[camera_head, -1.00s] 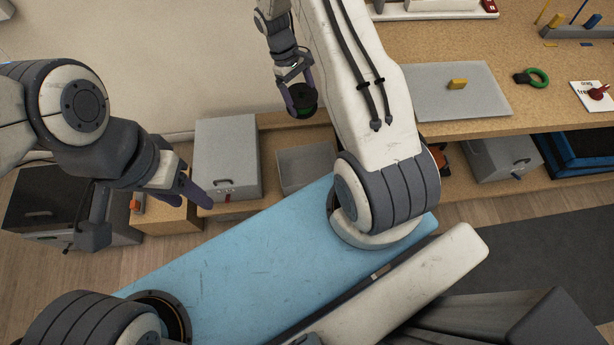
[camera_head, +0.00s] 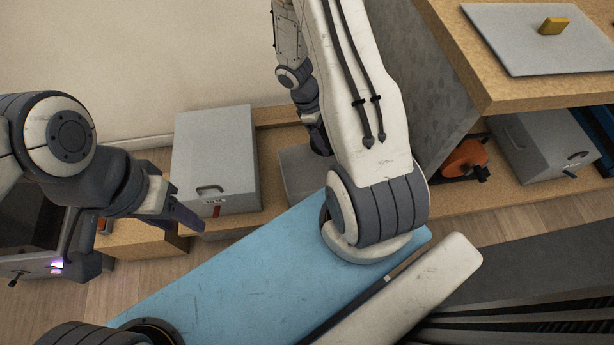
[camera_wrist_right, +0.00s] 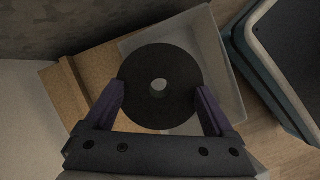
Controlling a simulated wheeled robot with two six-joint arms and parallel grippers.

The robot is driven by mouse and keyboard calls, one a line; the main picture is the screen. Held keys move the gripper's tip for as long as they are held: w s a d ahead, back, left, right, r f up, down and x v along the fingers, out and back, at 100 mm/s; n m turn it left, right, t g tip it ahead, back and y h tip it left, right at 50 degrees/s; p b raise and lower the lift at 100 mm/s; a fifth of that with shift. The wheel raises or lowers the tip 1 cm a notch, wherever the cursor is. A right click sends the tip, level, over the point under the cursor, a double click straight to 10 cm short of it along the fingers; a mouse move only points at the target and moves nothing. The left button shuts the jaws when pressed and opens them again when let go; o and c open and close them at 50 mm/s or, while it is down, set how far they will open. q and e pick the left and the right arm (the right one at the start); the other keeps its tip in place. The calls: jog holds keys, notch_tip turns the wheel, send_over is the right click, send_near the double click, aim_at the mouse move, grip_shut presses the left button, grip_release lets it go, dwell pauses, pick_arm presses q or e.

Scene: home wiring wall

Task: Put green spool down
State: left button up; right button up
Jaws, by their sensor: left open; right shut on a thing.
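The green spool (camera_wrist_right: 182,80) shows in the right wrist view as a round black disc with a centre hole; its green part is hardly visible from here. My right gripper (camera_wrist_right: 160,90) is shut on it, one finger at each side. Beneath the spool is an open light-grey bin (camera_wrist_right: 234,88); the spool covers part of it. In the head view my right gripper (camera_head: 319,140) is mostly behind my arm, above the grey bin (camera_head: 296,172), and the spool is hidden. My left gripper (camera_head: 188,215) is open and empty, at the left near a grey box.
The grey box (camera_head: 215,155) with a handle stands left of the bin on a low wooden shelf. An orange object (camera_head: 465,158) and another grey box (camera_head: 548,145) are to the right. A wooden bench holds a grey mat (camera_head: 505,35) with a yellow block (camera_head: 553,25).

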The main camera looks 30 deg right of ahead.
jog(key=shift+s+a+f+b, duration=0.15)
jog(key=shift+a+f+b, duration=1.1)
jog(key=shift+a+f, duration=0.45)
jog(key=shift+s+a+f+b, duration=0.2)
jog(key=shift+a+f+b, duration=1.1)
jog(key=shift+f, duration=0.65)
jog(key=shift+s+a+f+b, duration=0.15)
jog(key=shift+a+f+b, duration=1.05)
jog(key=shift+a+f, duration=0.55)
jog(key=o, duration=1.3)
jog(key=shift+d, duration=0.15)
jog(key=shift+o, duration=0.2)
